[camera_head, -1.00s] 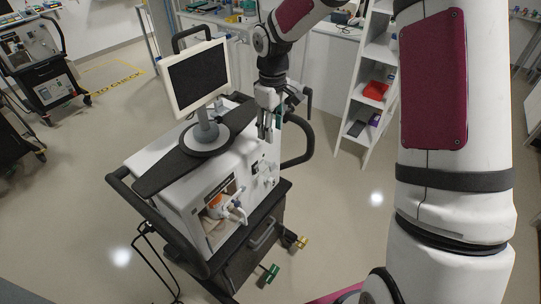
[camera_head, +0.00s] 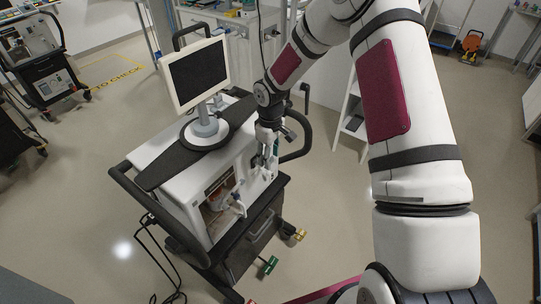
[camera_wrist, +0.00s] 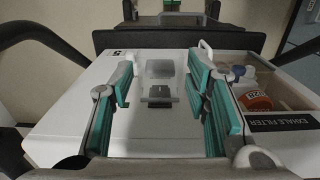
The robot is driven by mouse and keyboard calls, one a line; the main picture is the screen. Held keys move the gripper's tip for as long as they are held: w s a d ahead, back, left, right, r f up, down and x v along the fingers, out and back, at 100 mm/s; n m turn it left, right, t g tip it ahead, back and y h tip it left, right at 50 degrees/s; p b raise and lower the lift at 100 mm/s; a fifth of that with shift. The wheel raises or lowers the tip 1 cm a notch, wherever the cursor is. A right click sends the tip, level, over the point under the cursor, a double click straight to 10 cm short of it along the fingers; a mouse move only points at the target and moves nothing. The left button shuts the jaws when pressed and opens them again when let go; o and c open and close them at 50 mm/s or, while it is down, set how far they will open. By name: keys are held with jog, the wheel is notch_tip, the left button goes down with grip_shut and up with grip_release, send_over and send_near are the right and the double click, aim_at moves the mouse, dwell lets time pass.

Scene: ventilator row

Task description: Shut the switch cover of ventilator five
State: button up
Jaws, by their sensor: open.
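The ventilator (camera_head: 185,170) is a white unit on a dark cart with a screen on top. In the wrist view its white panel (camera_wrist: 75,122) faces me, with a figure that looks like 5 near the far left edge. A small translucent grey switch cover (camera_wrist: 160,69) stands at the far side of a dark switch (camera_wrist: 160,96), which looks uncovered. My gripper (camera_wrist: 160,85) is open, its two teal-padded fingers on either side of the cover and switch, with nothing between them held. In the head view my gripper (camera_head: 268,158) is at the ventilator's right side, partly hiding the panel.
The screen (camera_head: 197,74) rises from the ventilator's top. A black handle rail (camera_head: 155,212) runs around the cart. An open compartment labelled EXHALE FILTER (camera_wrist: 262,100) lies right of the switch.

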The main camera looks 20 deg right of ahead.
jog(key=shift+f, duration=0.1)
jog(key=shift+c, duration=0.5)
grip_shut()
